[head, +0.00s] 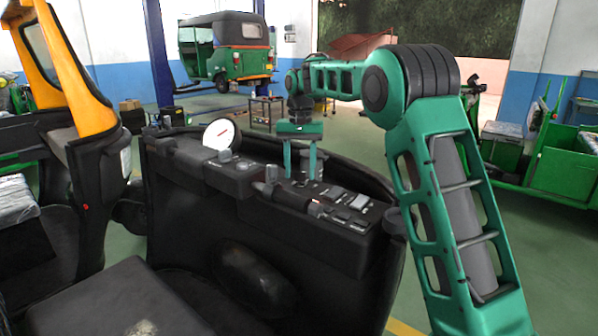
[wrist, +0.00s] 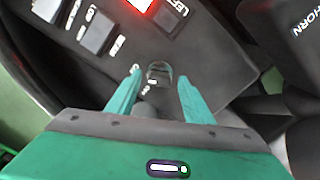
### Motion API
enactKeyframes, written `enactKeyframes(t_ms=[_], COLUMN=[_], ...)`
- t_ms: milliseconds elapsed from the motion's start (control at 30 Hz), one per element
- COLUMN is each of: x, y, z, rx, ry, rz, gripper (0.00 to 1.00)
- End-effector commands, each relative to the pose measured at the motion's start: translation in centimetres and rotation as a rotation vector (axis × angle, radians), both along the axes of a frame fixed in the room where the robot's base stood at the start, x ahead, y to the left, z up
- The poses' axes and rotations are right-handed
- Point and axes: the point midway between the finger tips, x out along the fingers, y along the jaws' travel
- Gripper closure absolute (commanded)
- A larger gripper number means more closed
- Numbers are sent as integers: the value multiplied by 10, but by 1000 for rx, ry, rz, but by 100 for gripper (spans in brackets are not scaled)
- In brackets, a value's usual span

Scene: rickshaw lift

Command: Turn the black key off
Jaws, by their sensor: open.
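My gripper (head: 300,177) points down over the dashboard (head: 222,180), its two green fingers apart. In the wrist view my gripper (wrist: 158,97) is open, with a finger on each side of a small dark round key switch (wrist: 158,71). Small white lettering lies just below the switch, too small to read surely. A grey rounded shape (wrist: 145,108) also shows between the fingers, partly cut off by the gripper body. Neither finger visibly touches the switch. I cannot tell the key's turn position. In the head view the key cannot be made out clearly.
Labelled switches (wrist: 98,32) and a red-lit one (wrist: 140,4) are close by. A block marked HORN (wrist: 292,40) is at the right. A round white gauge (head: 219,134) stands on the dashboard, left of the gripper. A green rickshaw (head: 228,50) is raised behind.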

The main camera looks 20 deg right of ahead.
Motion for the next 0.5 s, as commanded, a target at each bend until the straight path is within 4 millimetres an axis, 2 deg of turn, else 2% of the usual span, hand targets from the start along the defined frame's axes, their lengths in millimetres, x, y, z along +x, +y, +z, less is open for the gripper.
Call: enactKeyframes(t_ms=[167, 333, 500], x=[0, 0, 0], y=[0, 0, 0], z=[0, 0, 1], rx=[0, 0, 0], ry=[0, 0, 0], rz=[0, 0, 3], gripper=[53, 94, 94])
